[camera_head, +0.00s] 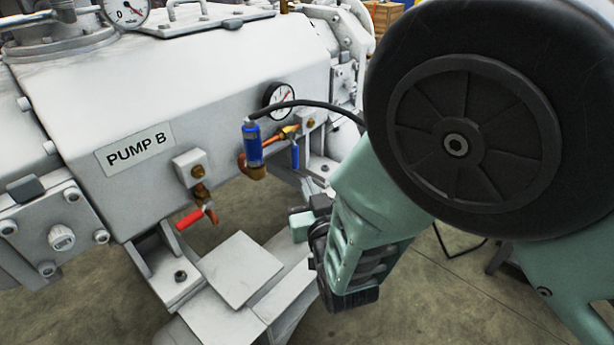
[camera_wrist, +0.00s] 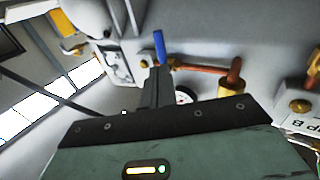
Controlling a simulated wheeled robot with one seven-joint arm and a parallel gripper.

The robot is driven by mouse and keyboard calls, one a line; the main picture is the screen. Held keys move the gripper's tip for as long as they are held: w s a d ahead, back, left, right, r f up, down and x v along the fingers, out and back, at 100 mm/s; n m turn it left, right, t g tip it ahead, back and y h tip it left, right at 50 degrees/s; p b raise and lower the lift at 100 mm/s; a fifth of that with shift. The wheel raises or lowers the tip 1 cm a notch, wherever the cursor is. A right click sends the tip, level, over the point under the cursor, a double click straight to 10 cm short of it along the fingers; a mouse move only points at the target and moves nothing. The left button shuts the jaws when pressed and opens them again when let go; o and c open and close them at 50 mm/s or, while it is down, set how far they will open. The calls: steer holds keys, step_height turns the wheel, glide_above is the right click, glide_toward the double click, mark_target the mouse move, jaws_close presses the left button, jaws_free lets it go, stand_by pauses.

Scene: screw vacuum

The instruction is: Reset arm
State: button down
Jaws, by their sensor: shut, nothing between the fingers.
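My arm (camera_head: 365,245), pale green with dark parts, hangs at the centre right of the head view, in front of the pump (camera_head: 225,100) labelled PUMP B. My gripper (camera_wrist: 160,72) shows in the wrist view as dark grey fingers, shut and empty. In that picture its tips lie just below a blue valve handle (camera_wrist: 159,47); I cannot tell whether they touch it. The fingertips are not clear in the head view. A blue lever (camera_head: 295,157) hangs down beside a copper pipe, and a blue cylinder (camera_head: 252,143) with a black cable stands left of it.
A red-handled valve (camera_head: 196,215) sticks out below the pump label. A pressure gauge (camera_head: 279,97) sits on the pump face, and another gauge (camera_head: 127,12) stands on top. The black cable (camera_head: 320,104) runs behind my arm. Bare concrete floor (camera_head: 440,300) shows at the lower right.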

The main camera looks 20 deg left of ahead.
steer(key=s+d+r+g+h, duration=0.3)
steer(key=s+d+g, duration=0.3)
steer(key=d, duration=0.4)
steer(key=s+d+r+g+h+p, duration=0.1)
steer(key=s+d+r+g+h, duration=0.25)
steer(key=s+d, duration=0.6)
steer(key=s+d+r+g+h, duration=0.3)
steer(key=s+d+g, duration=0.3)
steer(key=d, duration=0.4)
step_height(320, 180, up, 31)
steer(key=p, duration=3.2)
steer(key=shift+s+r+n, duration=0.2)
steer(key=shift+s+n, duration=0.1)
steer(key=shift+s, duration=0.1)
steer(key=shift+d+t, duration=0.15)
steer(key=shift+t, duration=0.1)
